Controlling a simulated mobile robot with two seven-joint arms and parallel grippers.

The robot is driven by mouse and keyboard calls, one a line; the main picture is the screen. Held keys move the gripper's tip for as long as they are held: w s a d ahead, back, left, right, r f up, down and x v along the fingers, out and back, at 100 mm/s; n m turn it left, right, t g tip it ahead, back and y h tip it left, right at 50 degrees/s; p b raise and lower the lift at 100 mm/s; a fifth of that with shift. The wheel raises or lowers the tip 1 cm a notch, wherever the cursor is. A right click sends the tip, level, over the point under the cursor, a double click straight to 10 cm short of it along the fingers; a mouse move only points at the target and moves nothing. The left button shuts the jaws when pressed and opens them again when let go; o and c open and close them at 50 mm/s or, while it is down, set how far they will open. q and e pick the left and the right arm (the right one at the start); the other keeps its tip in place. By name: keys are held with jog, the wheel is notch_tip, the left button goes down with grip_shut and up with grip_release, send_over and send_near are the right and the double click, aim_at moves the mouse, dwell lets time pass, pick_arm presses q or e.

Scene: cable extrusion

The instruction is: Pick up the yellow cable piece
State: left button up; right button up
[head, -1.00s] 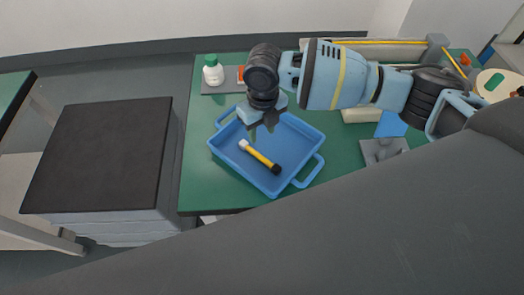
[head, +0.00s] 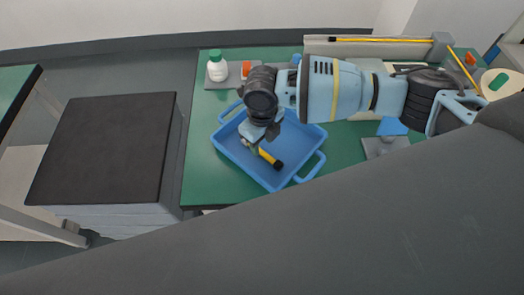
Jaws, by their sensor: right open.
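The yellow cable piece (head: 268,156) lies in a blue tray (head: 238,160) on the green table. Its black end (head: 278,166) shows at the lower right, and its white end is mostly hidden under my right gripper. My right gripper (head: 257,147) points down into the tray, right over the upper-left part of the piece. It is open. I cannot tell whether its fingers are on both sides of the piece. My left gripper is not in view.
The tray has raised walls and a handle (head: 312,168) at the right. A white bottle (head: 217,68) and an orange item (head: 246,68) stand on a grey mat behind it. A dark-topped cabinet (head: 105,145) is at the left. Green table is clear left of the tray.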

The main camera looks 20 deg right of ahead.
aim_at(262, 151)
jog(key=shift+s+f, duration=0.1)
jog(key=shift+f, duration=1.65)
grip_shut()
